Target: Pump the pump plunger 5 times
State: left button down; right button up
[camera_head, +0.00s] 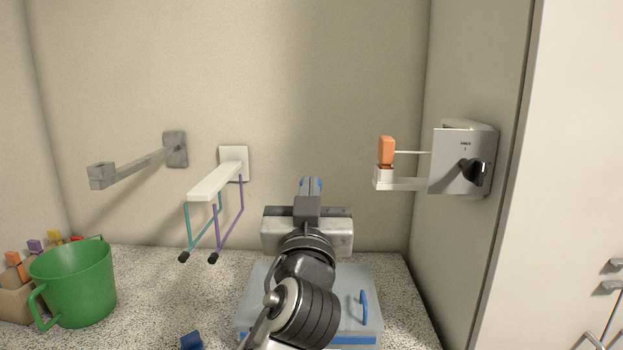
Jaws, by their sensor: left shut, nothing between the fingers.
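My left gripper (310,185) is in the middle of the picture, its arm rising from the bottom. An orange upright block (386,151) stands on a white holder on an arm that reaches left from a grey wall box (462,161). It looks like the pump plunger, but I cannot tell for sure. The gripper is apart from it, to its left and slightly lower in the picture. My right gripper is not in view.
A translucent box with a blue handle (364,307) lies below my left arm, partly hidden. A white rack (215,182) with hanging hooks and a grey bracket (135,166) jut from the back wall. A green mug (78,285) stands at left on the speckled counter (160,290).

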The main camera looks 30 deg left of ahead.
pick_arm(q)
jog(key=r+p+x, duration=0.1)
jog(key=p+x, duration=0.2)
jog(key=x, duration=0.6)
notch_tip(320, 180, down, 5)
jog(key=shift+w+a+r, duration=0.1)
jog(key=shift+w+a, duration=0.05)
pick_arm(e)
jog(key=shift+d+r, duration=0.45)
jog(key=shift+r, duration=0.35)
pick_arm(q)
notch_tip(320, 180, down, 6)
jog(key=b, duration=0.7)
jog(key=shift+r, duration=0.15)
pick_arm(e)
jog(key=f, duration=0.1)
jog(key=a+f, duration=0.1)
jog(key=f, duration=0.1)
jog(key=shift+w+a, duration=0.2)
